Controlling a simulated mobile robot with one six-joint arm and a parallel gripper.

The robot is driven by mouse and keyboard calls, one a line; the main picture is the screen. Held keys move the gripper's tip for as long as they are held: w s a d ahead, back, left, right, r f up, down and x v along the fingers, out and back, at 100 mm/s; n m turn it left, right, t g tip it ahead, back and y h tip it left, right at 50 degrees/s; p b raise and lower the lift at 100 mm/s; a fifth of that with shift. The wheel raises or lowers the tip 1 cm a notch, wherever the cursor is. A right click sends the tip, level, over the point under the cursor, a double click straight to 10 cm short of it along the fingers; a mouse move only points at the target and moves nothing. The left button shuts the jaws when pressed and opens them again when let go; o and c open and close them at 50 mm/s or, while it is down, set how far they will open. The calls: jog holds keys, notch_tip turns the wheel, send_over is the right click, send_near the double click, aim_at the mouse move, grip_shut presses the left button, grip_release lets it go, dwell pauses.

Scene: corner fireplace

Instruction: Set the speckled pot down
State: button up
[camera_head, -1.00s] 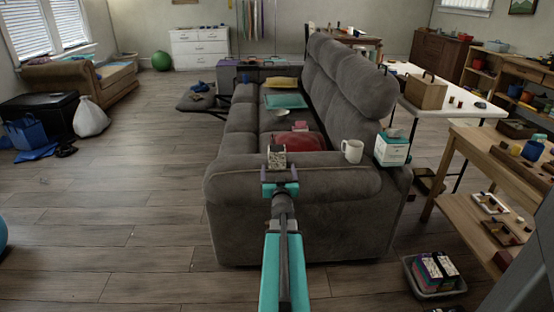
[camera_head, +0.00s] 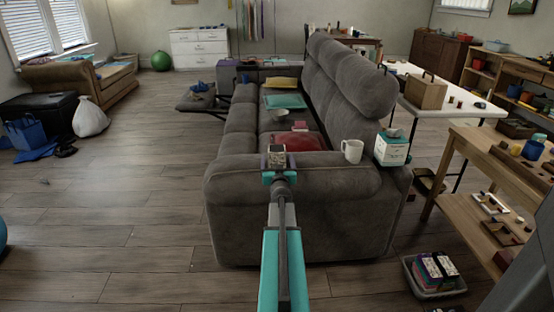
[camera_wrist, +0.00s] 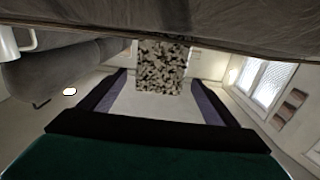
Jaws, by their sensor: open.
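The speckled pot (camera_head: 277,152), small and boxy with a black and cream pattern, appears to stand upright on the near armrest of the grey sofa (camera_head: 240,182). It shows at the upper middle of the wrist view (camera_wrist: 162,68), where the scene looks upside down and the pot's base end meets the grey sofa edge. My gripper (camera_head: 278,161) is at the armrest, at the pot. Its jaws (camera_wrist: 155,85) are open, one purple finger on each side of the pot, with visible gaps on both sides. Exact finger depth along the pot is unclear.
A white mug (camera_head: 352,151) and a teal-and-white box (camera_head: 392,148) stand to the right on the sofa. A red cushion (camera_head: 298,141) lies behind the armrest. A wooden table (camera_head: 470,165) with small items is at the right. The floor at left is largely clear.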

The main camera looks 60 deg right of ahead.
jog(key=shift+w+d, duration=0.3)
jog(key=shift+x, duration=2.6)
jog(key=shift+s+d, duration=0.1)
jog(key=shift+s, duration=0.05)
jog(key=c, duration=1.5)
jog(key=shift+r, duration=0.1)
